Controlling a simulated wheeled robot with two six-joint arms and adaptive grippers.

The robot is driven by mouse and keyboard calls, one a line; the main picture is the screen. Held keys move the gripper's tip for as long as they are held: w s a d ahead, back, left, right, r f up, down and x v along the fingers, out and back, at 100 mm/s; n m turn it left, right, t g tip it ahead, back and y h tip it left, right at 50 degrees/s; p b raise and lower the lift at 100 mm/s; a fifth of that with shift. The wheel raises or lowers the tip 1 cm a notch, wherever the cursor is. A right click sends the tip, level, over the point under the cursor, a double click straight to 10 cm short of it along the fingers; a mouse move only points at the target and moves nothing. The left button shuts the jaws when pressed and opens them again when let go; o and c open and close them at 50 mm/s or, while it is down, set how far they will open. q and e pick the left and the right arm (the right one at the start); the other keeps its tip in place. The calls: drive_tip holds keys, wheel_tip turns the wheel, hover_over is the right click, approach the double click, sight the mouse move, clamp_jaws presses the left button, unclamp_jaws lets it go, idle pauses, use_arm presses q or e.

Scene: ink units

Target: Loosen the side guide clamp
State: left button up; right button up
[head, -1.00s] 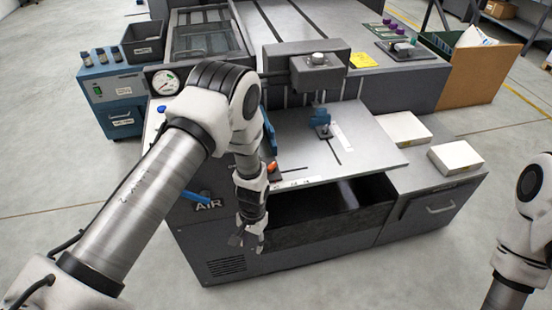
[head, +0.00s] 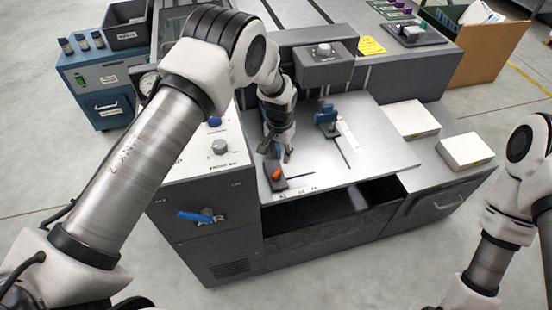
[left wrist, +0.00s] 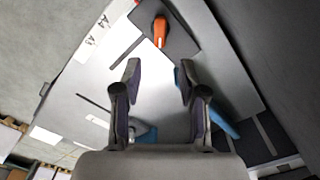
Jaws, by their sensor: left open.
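The side guide clamp appears to be a small orange lever (head: 277,174) on a dark block near the front left corner of the pale metal feed plate (head: 355,174). The orange lever (left wrist: 160,32) also shows in the left wrist view, on its dark block (left wrist: 178,38), beyond the fingertips. My left gripper (head: 277,154) is above the plate, just behind the lever in the head view. In the left wrist view my left gripper (left wrist: 159,73) is open, with nothing between its fingers and apart from the lever. My right gripper is outside the views.
A blue guide piece (head: 326,116) stands on the plate to the right of my left gripper. A blue handle (head: 201,216) sticks out of the machine front. Two white paper stacks (head: 412,119) lie at the right. An open dark recess (head: 330,218) lies below the plate.

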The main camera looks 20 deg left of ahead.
sight(279, 170)
use_arm(q)
wheel_tip(279, 170, down, 7)
drive_tip(key=shift+f+p, duration=0.2)
drive_tip(key=shift+p, duration=0.35)
drive_tip(key=shift+s, duration=0.1)
clamp_jaws()
